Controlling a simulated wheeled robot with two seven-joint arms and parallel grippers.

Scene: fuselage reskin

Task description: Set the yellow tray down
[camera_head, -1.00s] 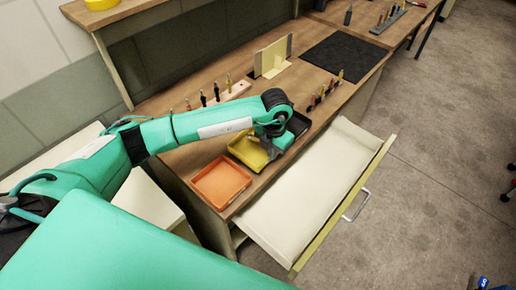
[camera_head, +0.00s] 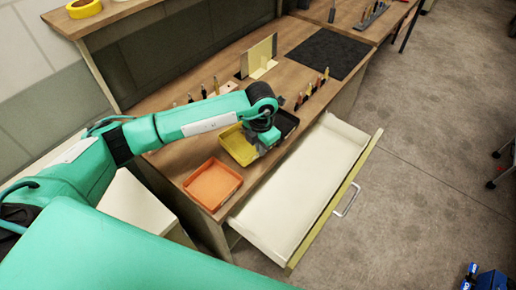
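The yellow tray (camera_head: 234,146) is on the wooden workbench, between the orange tray (camera_head: 213,185) and the black tray (camera_head: 286,122). It looks level; I cannot tell whether its base touches the bench. My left arm reaches in from the left, and my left gripper (camera_head: 263,150) points down at the yellow tray's right side. The wrist hides part of that tray. The fingers are too small and covered to show whether they are closed on its rim. My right gripper is out of view.
A cream drawer (camera_head: 305,190) is pulled out in front of the bench and looks empty. Tool holders with upright tools and a bracket (camera_head: 260,58) stand behind the trays. A dark mat (camera_head: 328,52) lies farther along. A roll of yellow tape (camera_head: 84,8) sits on the shelf.

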